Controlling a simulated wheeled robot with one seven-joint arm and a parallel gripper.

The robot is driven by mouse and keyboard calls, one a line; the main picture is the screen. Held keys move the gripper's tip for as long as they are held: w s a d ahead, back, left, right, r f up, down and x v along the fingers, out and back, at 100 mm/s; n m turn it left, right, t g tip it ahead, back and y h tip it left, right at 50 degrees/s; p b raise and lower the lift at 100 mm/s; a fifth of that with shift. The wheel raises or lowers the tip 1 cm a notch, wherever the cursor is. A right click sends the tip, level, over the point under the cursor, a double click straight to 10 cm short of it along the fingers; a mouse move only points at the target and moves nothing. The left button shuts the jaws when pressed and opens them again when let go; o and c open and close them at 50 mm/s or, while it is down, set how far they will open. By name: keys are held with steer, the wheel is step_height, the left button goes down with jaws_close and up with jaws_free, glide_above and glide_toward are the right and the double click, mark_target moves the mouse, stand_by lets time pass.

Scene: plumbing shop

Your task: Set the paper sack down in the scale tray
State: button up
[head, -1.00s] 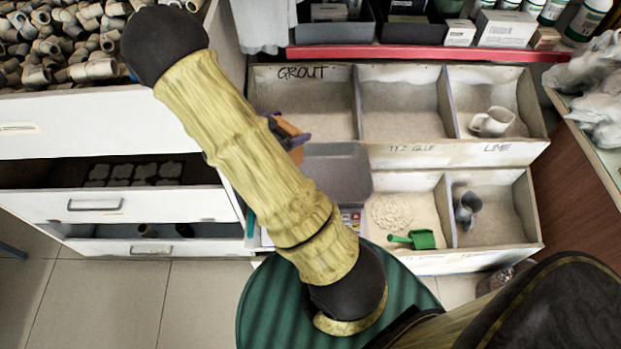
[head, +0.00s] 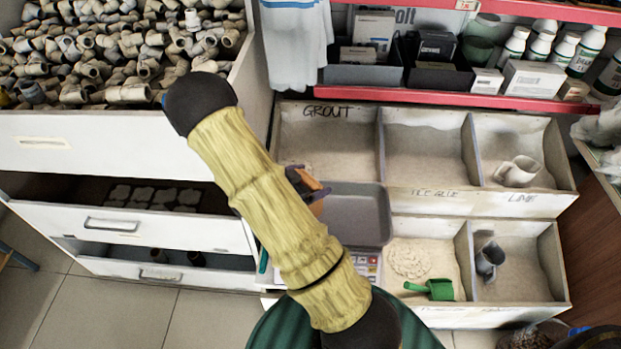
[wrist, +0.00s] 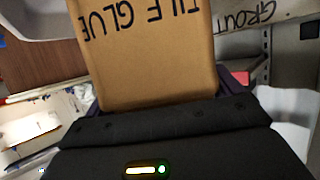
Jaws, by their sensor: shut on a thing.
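The paper sack (wrist: 150,50) is brown and hand-lettered "TILE GLUE". In the wrist view it fills the upper middle, between the dark fingers of my gripper (wrist: 163,98), which is shut on it. In the head view only an orange-brown corner of the sack (head: 307,180) shows past my arm, beside the tray's upper left. The scale tray (head: 358,215) is grey, shallow and empty where visible. My arm hides its left side, most of the sack and most of my gripper. The gap between sack and tray cannot be judged.
The scale's front panel (head: 368,264) shows below the tray. Open bins surround it: one marked GROUT (head: 325,140) behind, and one with pale powder and a green scoop (head: 432,289) at right. A red shelf edge (head: 450,98) runs behind. Drawers (head: 130,222) stand open at left.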

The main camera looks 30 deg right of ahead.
steer(key=shift+f+b, duration=0.3)
steer(key=shift+f, duration=1.4)
steer(key=o, duration=1.8)
steer(key=shift+f, duration=0.1)
steer(key=shift+c, duration=0.2)
steer(key=shift+a+r, duration=0.1)
steer(key=shift+r, duration=0.15)
steer(key=p+v, duration=0.1)
steer(key=v, duration=0.6)
steer(key=shift+a, duration=0.15)
